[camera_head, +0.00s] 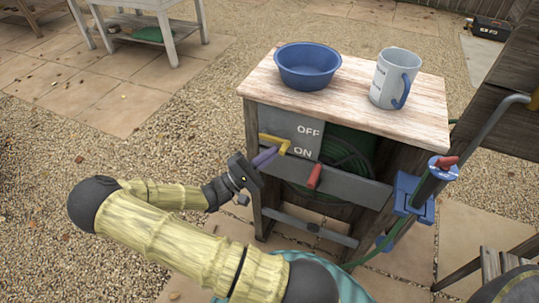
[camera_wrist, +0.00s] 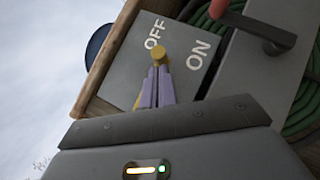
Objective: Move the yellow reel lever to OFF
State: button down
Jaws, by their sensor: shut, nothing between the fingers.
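The yellow reel lever (camera_head: 272,140) sticks out of the grey panel (camera_head: 283,123) marked OFF above and ON below. In the head view its end lies left of the ON label. In the wrist view the lever's yellow knob (camera_wrist: 159,50) shows between the two labels, just beyond my fingertips. My gripper (camera_head: 275,152) is shut and empty, its purple fingers pointing at the lever from the lower left. In the wrist view my gripper (camera_wrist: 158,70) overlaps the lower part of the lever. I cannot tell whether they touch.
A blue bowl (camera_head: 307,66) and a mug (camera_head: 392,80) stand on the wooden cabinet top (camera_head: 350,98). A red handle (camera_head: 315,176) sticks out right of the panel, before a green hose (camera_head: 345,160). A blue fitting (camera_head: 414,198) is at the cabinet's right corner. Open gravel lies left.

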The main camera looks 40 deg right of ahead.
jog(key=w+f+v, duration=0.1)
jog(key=w+v, duration=0.1)
jog(key=v, duration=1.1)
jog(key=shift+d, duration=0.45)
jog(key=shift+w, duration=0.15)
